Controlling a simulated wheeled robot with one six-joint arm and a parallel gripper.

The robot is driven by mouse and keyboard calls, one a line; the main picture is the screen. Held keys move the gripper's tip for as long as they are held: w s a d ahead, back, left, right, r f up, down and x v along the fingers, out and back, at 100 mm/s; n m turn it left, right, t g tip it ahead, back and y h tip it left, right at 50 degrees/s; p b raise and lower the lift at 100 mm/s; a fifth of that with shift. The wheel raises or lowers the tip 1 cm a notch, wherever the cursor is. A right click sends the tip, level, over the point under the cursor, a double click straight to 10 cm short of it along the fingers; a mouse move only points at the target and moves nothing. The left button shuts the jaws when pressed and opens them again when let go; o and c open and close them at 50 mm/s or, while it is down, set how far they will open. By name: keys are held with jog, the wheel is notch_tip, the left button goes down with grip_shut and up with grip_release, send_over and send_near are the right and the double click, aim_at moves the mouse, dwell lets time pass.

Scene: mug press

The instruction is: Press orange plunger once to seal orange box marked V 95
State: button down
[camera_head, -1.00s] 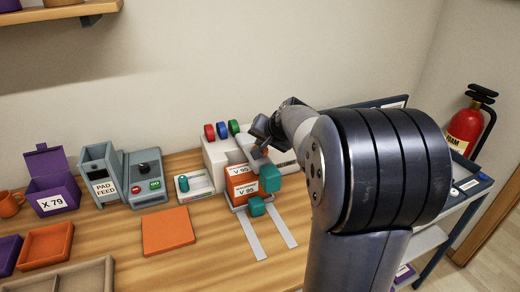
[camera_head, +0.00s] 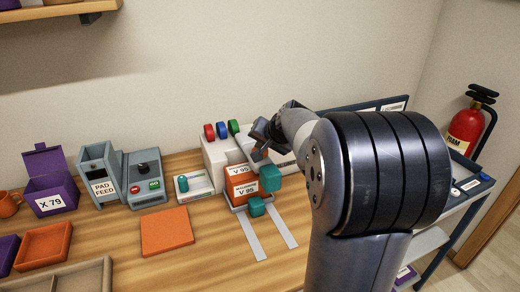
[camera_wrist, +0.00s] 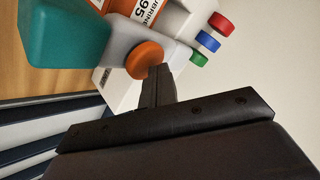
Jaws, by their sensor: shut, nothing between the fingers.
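The orange box marked V 95 (camera_head: 233,194) sits in the white press machine (camera_head: 213,152), with one label above another on its side. In the wrist view, part of the box's label (camera_wrist: 145,8) shows at the top. The orange plunger (camera_wrist: 143,57) is a round cap on a grey body in the wrist view. My gripper (camera_wrist: 160,72) is shut and empty, its fingertips right at the plunger's edge; I cannot tell whether they touch. In the head view my gripper (camera_head: 261,150) is at the press, and the plunger is mostly hidden.
Red (camera_head: 209,132), blue and green knobs top the machine. To the left are an orange pad (camera_head: 167,231), the pad feed unit (camera_head: 101,176) and a purple box (camera_head: 52,190). My arm hides much of the right side.

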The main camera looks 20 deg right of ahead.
jog(key=shift+s+f+b, duration=0.2)
jog(key=shift+f+b, duration=0.45)
jog(key=shift+f, duration=0.3)
dwell(0.6)
jog(key=shift+w+r+p, duration=0.2)
jog(key=shift+r+p, duration=0.9)
jog(key=shift+r, duration=0.5)
jog(key=shift+r+p, duration=1.95)
jog(key=shift+r, duration=0.55)
